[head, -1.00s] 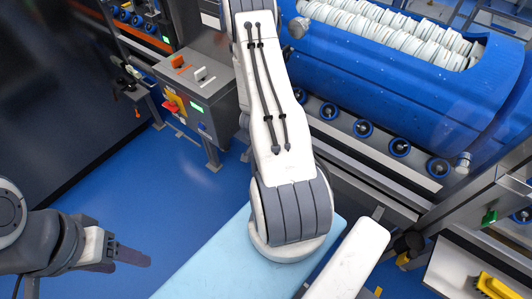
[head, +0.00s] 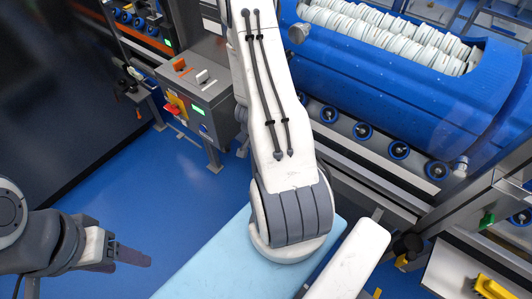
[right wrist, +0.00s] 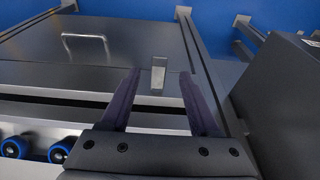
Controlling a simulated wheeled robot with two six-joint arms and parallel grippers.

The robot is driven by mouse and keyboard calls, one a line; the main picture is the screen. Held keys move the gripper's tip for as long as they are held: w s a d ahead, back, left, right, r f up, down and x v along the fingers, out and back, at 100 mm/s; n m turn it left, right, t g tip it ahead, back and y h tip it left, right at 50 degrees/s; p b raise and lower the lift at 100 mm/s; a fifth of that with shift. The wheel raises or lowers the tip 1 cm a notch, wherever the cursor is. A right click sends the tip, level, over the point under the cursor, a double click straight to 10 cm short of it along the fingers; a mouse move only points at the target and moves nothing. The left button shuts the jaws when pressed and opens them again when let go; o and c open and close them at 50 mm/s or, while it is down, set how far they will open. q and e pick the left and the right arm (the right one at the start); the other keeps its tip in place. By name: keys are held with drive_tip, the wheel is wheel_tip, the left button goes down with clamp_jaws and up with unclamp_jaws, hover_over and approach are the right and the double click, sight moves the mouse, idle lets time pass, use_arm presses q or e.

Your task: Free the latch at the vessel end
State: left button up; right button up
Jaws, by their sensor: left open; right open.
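The blue vessel (head: 400,80), filled with white stacked pieces, lies at the upper right of the head view. In the right wrist view a small upright metal tab (right wrist: 158,75), which looks like the latch, stands at the edge of a grey metal panel. My right gripper (right wrist: 160,80) is open, with its dark fingers on either side of the tab; I cannot tell whether they touch it. In the head view the right gripper is hidden behind my own arm. My left gripper (head: 132,256) is open and empty at the lower left, over the blue floor, far from the vessel.
A grey control box (head: 205,85) with orange and white levers stands left of my right arm. Blue-rimmed rollers (head: 362,130) run below the vessel. The right wrist view shows a panel with a handle (right wrist: 85,42) at left and a dark box (right wrist: 285,105) close at right.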

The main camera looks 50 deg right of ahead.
drive_tip(key=p+v, duration=0.1)
drive_tip(key=v, duration=0.3)
drive_tip(key=shift+a+r, duration=0.1)
drive_tip(key=shift+r, duration=0.3)
idle(0.5)
